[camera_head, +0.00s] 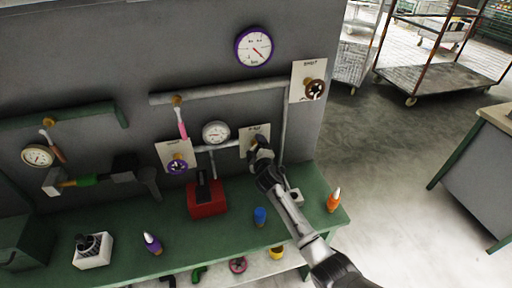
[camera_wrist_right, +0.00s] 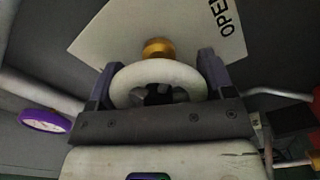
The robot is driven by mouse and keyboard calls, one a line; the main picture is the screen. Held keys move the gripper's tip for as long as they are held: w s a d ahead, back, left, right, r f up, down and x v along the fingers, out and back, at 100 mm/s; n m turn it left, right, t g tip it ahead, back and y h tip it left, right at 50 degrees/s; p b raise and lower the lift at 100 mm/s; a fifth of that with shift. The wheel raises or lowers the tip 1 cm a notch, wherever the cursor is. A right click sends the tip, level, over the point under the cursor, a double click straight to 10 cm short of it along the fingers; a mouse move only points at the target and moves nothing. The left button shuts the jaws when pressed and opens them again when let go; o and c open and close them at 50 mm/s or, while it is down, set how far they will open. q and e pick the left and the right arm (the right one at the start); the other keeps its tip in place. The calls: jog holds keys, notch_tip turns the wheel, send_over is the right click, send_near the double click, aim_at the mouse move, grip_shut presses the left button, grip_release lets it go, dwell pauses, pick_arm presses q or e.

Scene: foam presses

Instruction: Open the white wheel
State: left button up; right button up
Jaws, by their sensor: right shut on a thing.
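The white wheel (camera_wrist_right: 130,76) sits on a brass stem in front of a pale sign plate (camera_wrist_right: 120,32) with "OPEN" lettering in the right wrist view. My right gripper (camera_wrist_right: 157,82) has one finger on each side of the wheel's rim and is shut on it. In the head view my right gripper (camera_head: 260,157) reaches up to the small sign plate (camera_head: 253,134) on the grey wall. It covers the white wheel there. My left gripper is not in view.
A purple-rimmed gauge (camera_head: 253,46) hangs above. The green bench (camera_head: 120,217) below holds a red box (camera_head: 206,199) and several small bottles.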

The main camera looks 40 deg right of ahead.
jog(key=shift+f+n, duration=0.1)
jog(key=shift+n, duration=1.4)
jog(key=o, duration=0.9)
jog(key=shift+p+v, duration=0.6)
jog(key=shift+v, duration=6.3)
